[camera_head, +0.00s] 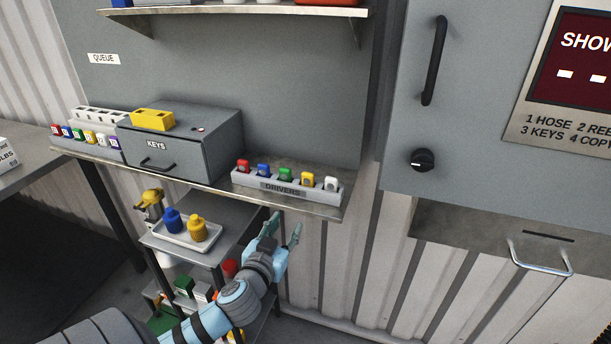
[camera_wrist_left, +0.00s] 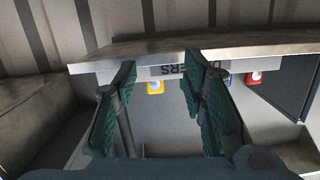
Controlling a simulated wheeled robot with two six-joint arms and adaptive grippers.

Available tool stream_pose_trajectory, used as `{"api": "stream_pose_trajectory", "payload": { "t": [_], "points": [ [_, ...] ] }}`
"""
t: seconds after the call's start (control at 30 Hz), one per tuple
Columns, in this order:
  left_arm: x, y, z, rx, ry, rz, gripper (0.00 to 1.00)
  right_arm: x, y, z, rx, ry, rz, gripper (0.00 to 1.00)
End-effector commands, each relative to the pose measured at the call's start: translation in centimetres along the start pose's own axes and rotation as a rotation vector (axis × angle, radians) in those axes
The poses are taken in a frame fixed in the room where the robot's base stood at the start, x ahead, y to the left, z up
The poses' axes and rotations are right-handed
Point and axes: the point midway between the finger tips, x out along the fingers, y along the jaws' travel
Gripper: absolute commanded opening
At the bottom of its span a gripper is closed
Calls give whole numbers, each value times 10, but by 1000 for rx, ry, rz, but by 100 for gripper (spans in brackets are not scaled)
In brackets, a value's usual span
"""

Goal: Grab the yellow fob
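The yellow fob (camera_head: 307,180) stands in the white rack labelled DRIVERS (camera_head: 283,188), between a green fob (camera_head: 286,174) and a white fob (camera_head: 331,184). My left gripper (camera_head: 283,222) is open and empty, in front of and below the shelf edge under the rack, apart from the fob. In the left wrist view the open fingers (camera_wrist_left: 158,66) spread wide, and the yellow fob (camera_wrist_left: 155,88) shows in the gap between them. The rack label appears upside down there. The right finger hides part of the rack. My right gripper is not in view.
Red (camera_head: 243,166) and blue (camera_head: 263,170) fobs share the rack. A grey KEYS box (camera_head: 190,148) with a yellow block (camera_head: 152,119) on top stands left, beside another rack of coloured fobs (camera_head: 88,137). A lower trolley (camera_head: 205,250) holds a tray with bottles.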

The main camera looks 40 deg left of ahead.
Motion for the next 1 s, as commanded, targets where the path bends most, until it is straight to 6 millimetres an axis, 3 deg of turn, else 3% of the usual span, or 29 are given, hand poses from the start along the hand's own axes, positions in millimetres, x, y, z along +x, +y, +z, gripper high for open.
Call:
{"api": "stream_pose_trajectory", "payload": {
  "t": [0.03,0.1,0.2,0.4,0.63,0.8,1.0],
  "points": [
    [-8,3,-34,-31,66,10,38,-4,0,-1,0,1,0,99],
    [-14,6,-64,-69,130,20,38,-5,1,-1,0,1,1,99],
    [-4,8,-80,-89,160,23,38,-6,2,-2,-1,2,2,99],
    [50,8,-87,-91,157,23,38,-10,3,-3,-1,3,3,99],
    [82,8,-89,-88,154,24,38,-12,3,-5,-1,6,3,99],
    [115,7,-92,-89,154,25,38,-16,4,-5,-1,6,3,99],
    [124,8,-92,-87,153,27,38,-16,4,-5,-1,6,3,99]
  ]
}}
